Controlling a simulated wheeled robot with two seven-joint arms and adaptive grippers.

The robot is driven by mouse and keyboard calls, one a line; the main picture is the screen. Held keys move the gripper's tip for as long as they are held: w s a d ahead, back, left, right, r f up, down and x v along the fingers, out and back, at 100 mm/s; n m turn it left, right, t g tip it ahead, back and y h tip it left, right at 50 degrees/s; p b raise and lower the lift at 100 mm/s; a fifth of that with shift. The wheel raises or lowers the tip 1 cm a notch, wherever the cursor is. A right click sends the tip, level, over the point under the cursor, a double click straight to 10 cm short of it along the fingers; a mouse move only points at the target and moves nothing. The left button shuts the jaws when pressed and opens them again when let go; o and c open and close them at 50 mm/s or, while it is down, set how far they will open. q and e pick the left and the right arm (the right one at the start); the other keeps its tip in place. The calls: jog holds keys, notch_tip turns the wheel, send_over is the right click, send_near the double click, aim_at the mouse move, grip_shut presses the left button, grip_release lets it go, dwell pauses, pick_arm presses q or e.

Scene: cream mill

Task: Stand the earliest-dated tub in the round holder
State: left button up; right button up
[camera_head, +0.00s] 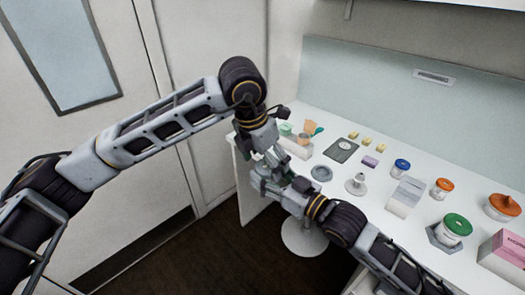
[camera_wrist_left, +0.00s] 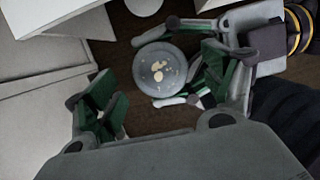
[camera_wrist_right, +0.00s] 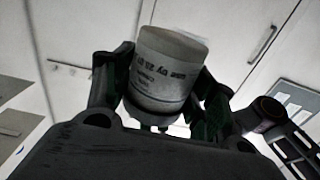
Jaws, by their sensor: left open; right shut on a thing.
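My right gripper (camera_wrist_right: 162,95) is shut on a whitish tub (camera_wrist_right: 165,65), with dark printed lines on its side too unclear to read. In the left wrist view the tub's round grey end (camera_wrist_left: 158,70) shows pale flecks. My left gripper (camera_wrist_left: 158,100) is open and empty, close to this tub. In the head view the left gripper (camera_head: 272,160) and right gripper (camera_head: 282,182) meet near the table's left end and mostly hide the tub. A grey ring, likely the round holder (camera_head: 321,173), lies on the table. Tubs with blue (camera_head: 400,167), orange (camera_head: 442,188) and green lids (camera_head: 455,228) stand farther right.
The white table (camera_head: 385,215) carries a dark flat plate (camera_head: 341,150), small yellow blocks (camera_head: 367,142), a purple block (camera_head: 370,162), a white pedestal piece (camera_head: 356,184), a grey-white box (camera_head: 406,196), an orange-topped pot (camera_head: 502,207) and a pink box (camera_head: 505,252). A round stool (camera_head: 303,240) stands below.

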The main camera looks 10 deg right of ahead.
pick_arm(q)
jog(key=shift+x, duration=1.45)
jog(key=c, duration=1.1)
jog(key=shift+c, duration=0.4)
pick_arm(e)
jog(key=o, duration=1.3)
